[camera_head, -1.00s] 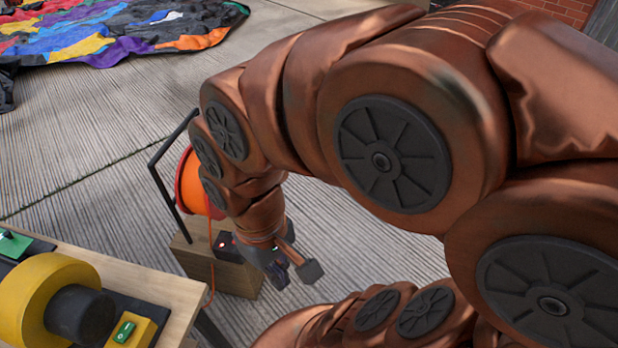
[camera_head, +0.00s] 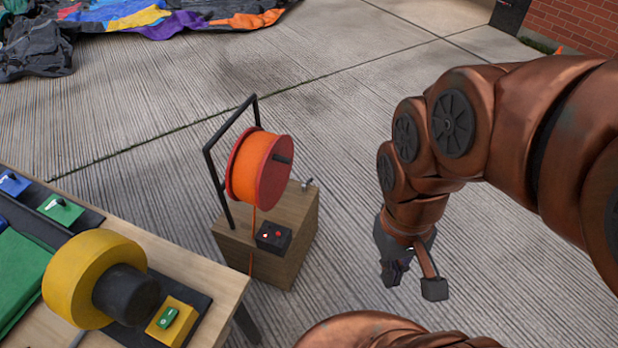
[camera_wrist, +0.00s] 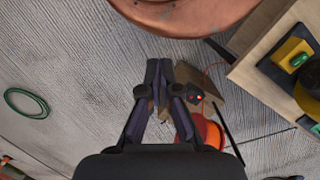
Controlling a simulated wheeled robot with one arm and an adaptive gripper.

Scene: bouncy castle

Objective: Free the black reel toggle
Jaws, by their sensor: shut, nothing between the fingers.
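An orange cable reel (camera_head: 252,170) with a red flange stands on a wooden block (camera_head: 270,262) with a black frame. A black switch box (camera_head: 273,237) sits on the block's top and shows a red spot and a small pale light. I cannot make out the toggle's lever or what holds it. A small grey metal piece (camera_head: 306,185) stands at the block's far right corner. My gripper (camera_head: 412,280) is shut and empty, over the concrete to the right of the block, touching nothing. In the wrist view, the reel (camera_wrist: 210,132) and switch box (camera_wrist: 196,98) lie beside my fingers (camera_wrist: 168,75).
A wooden table (camera_head: 215,290) at lower left carries a yellow blower (camera_head: 88,268) and green and blue switches. A deflated coloured castle (camera_head: 140,18) lies at the back. A green hose coil (camera_wrist: 26,103) lies on the floor in the wrist view.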

